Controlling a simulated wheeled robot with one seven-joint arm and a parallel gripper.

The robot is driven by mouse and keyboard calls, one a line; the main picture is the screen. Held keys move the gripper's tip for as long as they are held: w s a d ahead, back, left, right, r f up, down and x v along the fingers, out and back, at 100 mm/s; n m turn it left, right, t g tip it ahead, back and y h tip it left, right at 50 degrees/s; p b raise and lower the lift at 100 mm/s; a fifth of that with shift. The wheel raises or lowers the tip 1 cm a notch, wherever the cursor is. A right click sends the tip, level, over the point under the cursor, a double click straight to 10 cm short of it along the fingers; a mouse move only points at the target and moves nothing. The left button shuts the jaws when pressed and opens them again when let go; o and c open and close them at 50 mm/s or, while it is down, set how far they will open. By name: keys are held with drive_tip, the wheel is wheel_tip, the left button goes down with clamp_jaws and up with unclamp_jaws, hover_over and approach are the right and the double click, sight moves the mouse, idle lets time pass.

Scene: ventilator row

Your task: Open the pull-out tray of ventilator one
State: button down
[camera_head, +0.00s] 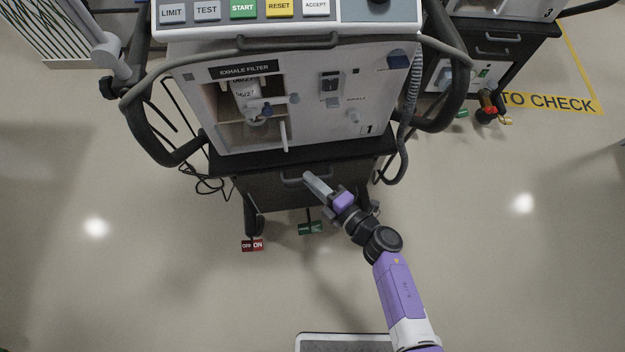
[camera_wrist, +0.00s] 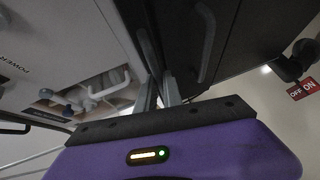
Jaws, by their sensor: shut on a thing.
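Ventilator one (camera_head: 365,130), a white unit marked "1", stands on a dark cart. Under its panel a black slab (camera_head: 225,162) juts out; it looks like the pull-out tray. It also shows in the wrist view as a dark surface. My gripper (camera_head: 316,187) reaches the slab's front from below right. The exact contact is dark. A drawer handle (camera_head: 290,182) is close left of the fingers, and in the wrist view (camera_wrist: 207,40) it looks apart from them.
Red OFF/ON (camera_head: 252,245) and green (camera_head: 310,228) tags lie by the cart's feet. Hoses and cables (camera_head: 200,180) hang at the sides. Another ventilator (camera_head: 495,45) stands behind right, near a yellow floor marking (camera_head: 550,102). The floor in front is mostly clear.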

idle(0.3)
drive_tip(key=s+d+p, duration=0.2)
drive_tip(key=s+d, duration=0.1)
drive_tip(key=s, duration=1.3)
drive_tip(key=shift+w, duration=0.1)
drive_tip(key=c, duration=1.5)
unclamp_jaws()
drive_tip(key=shift+a, duration=0.1)
drive_tip(key=v, duration=0.8)
drive_tip(key=shift+w, duration=0.1)
